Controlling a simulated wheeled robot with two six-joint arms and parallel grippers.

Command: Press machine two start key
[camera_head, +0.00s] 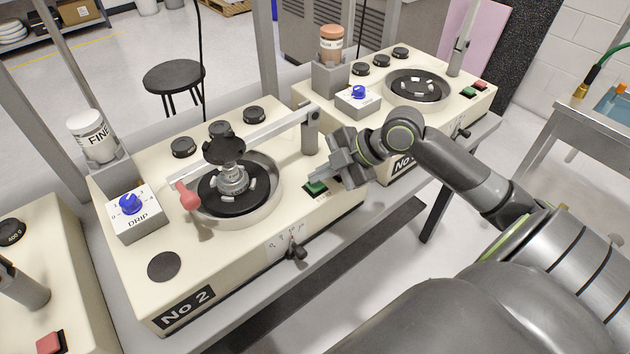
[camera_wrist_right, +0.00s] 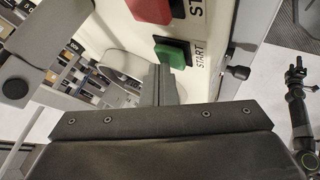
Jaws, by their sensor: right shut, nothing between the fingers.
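Machine two (camera_head: 240,225), a cream unit labelled "No 2", stands in the middle of the head view. Its green start key (camera_head: 316,187) is on the right part of its top, partly covered by my right gripper (camera_head: 313,177). The right gripper is shut and empty, with its fingertips just above or at the key. In the right wrist view the green key (camera_wrist_right: 175,54) with its START label lies just past the tips of the shut fingers (camera_wrist_right: 163,68). Whether they touch cannot be told. A red key (camera_wrist_right: 149,10) sits beside the green one. My left gripper is not in view.
On machine two, a pivoted arm (camera_head: 270,126) with a red knob (camera_head: 188,197) spans the round bowl (camera_head: 277,190). A drip box (camera_head: 135,214) stands left. Another machine (camera_head: 465,95) stands behind right, and part of one (camera_head: 40,240) shows at left.

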